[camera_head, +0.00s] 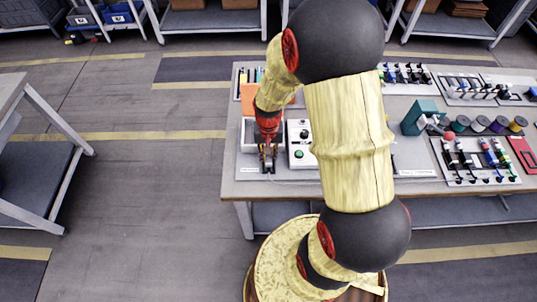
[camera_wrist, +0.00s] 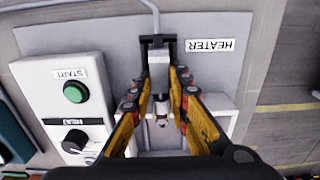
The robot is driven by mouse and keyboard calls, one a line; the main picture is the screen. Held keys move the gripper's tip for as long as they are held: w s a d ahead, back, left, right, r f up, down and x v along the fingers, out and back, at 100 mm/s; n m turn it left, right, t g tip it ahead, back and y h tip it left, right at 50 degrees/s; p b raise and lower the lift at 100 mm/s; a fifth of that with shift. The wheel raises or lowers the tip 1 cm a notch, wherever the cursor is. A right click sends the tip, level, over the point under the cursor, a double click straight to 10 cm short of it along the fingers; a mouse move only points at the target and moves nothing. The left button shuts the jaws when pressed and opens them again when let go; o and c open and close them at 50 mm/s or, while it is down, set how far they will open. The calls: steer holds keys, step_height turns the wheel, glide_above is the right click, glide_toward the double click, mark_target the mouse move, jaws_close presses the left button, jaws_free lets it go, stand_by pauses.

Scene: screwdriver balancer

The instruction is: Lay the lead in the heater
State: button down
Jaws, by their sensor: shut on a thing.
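My gripper (camera_wrist: 160,82) points down at the heater, its yellow fingers close together on a small thing, taken to be the lead, which is mostly hidden. A small pale piece (camera_wrist: 161,121) shows between the fingers, but I cannot tell if it is part of the lead. The heater (camera_wrist: 157,42) has dark upright brackets around a grey block, beside an upside-down HEATER label in the wrist view. The fingertips are right at the block; contact is unclear. In the head view my gripper (camera_head: 267,150) is over the heater at the table's left front.
A white control box (camera_wrist: 72,105) with a green START button and black HEAT knob stands close beside the heater. The table (camera_head: 300,190) also carries tool racks, a teal device (camera_head: 418,117) and several spools to the right. A grey cable runs behind the heater.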

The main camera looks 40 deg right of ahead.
stand_by(0.4)
steer(key=c, duration=1.6)
jaws_free()
step_height(320, 180, up, 12)
steer(key=shift+f, duration=0.1)
